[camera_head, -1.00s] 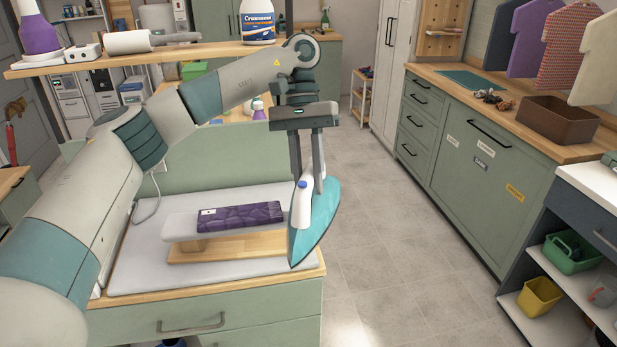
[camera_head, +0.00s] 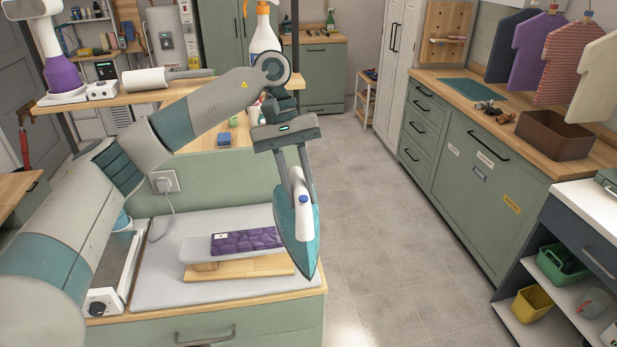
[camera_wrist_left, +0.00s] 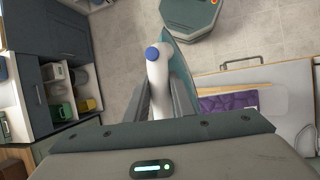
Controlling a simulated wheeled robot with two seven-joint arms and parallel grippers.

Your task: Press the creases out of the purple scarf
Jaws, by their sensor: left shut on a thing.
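The purple scarf (camera_head: 248,240) lies creased on the small pressing board (camera_head: 192,250), which stands on the counter's pale mat. It also shows in the left wrist view (camera_wrist_left: 214,104). My left gripper (camera_head: 297,172) is shut on the white handle of the iron (camera_head: 306,235), which has a teal body and a blue knob. The iron hangs tip down beside the right end of the board, at the counter's right edge, apart from the scarf. In the left wrist view the iron's handle (camera_wrist_left: 158,75) sits between the fingers. My right gripper is not in view.
A wooden shelf (camera_head: 190,88) with bottles and a paper roll runs above the counter at the back. A socket with a cord (camera_head: 165,182) is behind the mat (camera_head: 165,290). Open floor (camera_head: 390,250) lies right of the counter.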

